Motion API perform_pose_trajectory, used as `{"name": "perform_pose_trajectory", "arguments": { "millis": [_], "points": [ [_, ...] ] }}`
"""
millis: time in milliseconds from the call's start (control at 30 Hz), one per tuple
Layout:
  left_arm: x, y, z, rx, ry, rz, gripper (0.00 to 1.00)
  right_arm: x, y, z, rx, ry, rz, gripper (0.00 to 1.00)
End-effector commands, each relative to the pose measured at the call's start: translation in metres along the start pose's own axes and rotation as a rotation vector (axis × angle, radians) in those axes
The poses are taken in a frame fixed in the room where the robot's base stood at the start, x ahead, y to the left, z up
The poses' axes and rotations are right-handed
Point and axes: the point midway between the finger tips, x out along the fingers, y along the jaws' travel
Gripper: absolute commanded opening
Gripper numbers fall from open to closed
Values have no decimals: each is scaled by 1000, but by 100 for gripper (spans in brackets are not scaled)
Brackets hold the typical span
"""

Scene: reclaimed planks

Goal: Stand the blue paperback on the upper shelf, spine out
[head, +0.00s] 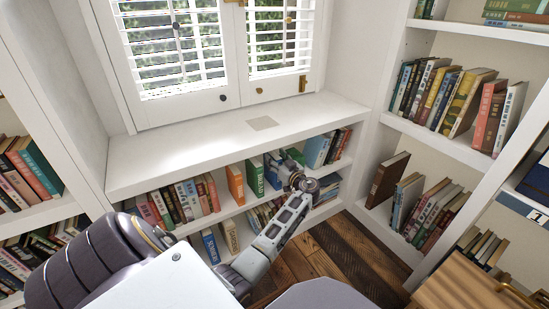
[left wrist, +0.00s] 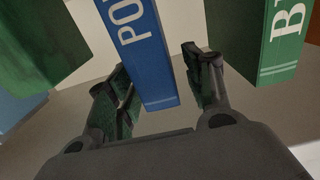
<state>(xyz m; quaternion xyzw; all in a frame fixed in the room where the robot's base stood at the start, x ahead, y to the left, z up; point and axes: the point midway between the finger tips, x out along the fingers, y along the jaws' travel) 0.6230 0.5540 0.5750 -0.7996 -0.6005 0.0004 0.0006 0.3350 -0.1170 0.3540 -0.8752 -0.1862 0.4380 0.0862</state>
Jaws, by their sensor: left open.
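The blue paperback (left wrist: 148,55) shows in the left wrist view, its spine with white letters "PO" facing my wrist camera. My left gripper (left wrist: 160,90) is open, with one finger on each side of the book's lower end. I cannot tell whether the fingers touch it. In the head view my left gripper (head: 297,178) is at the upper shelf (head: 222,213) under the window, and it and the arm hide part of the books there. My right gripper is not in view.
A green book (left wrist: 284,45) lettered "B" stands right of the paperback in the wrist view, a dark green one (left wrist: 40,45) to its left. An orange book (head: 236,184) is on the same shelf. The window ledge (head: 200,150) above is nearly bare. A bookcase (head: 450,145) stands right.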

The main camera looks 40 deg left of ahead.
Motion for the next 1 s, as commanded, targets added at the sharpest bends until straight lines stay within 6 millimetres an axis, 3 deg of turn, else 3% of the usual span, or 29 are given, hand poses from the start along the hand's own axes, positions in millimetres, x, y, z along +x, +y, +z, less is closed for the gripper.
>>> {"name": "perform_pose_trajectory", "arguments": {
  "millis": [600,1000],
  "points": [
    [-86,0,0,-2,-1,0,52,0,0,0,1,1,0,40],
    [-103,0,-1,-2,0,-1,52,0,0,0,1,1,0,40]
  ]
}}
